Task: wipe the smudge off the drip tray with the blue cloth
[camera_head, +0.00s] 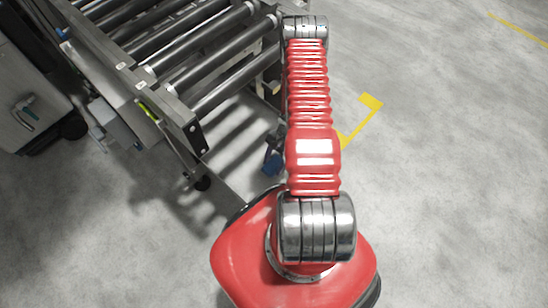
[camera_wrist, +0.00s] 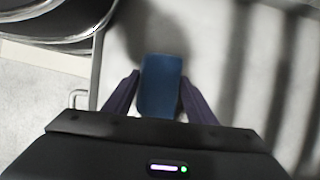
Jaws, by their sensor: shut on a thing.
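My gripper (camera_wrist: 160,98) is shut on the blue cloth (camera_wrist: 160,85), with one dark finger on each side of it. The cloth looks like a flat rounded block and hangs over a pale grey surface. In the head view the blue cloth (camera_head: 272,162) shows low beside my red arm, to the left of it; the gripper there is mostly hidden by the arm. I cannot clearly make out the drip tray or the smudge. A thin metal edge with a small loop handle (camera_wrist: 78,98) runs along the left in the wrist view.
A roller conveyor (camera_head: 215,80) on a metal frame stands at the upper left, with its legs close to my arm. A grey machine cabinet (camera_head: 30,105) is at the far left. Yellow floor marking (camera_head: 371,101) lies to the right, where the concrete floor is open.

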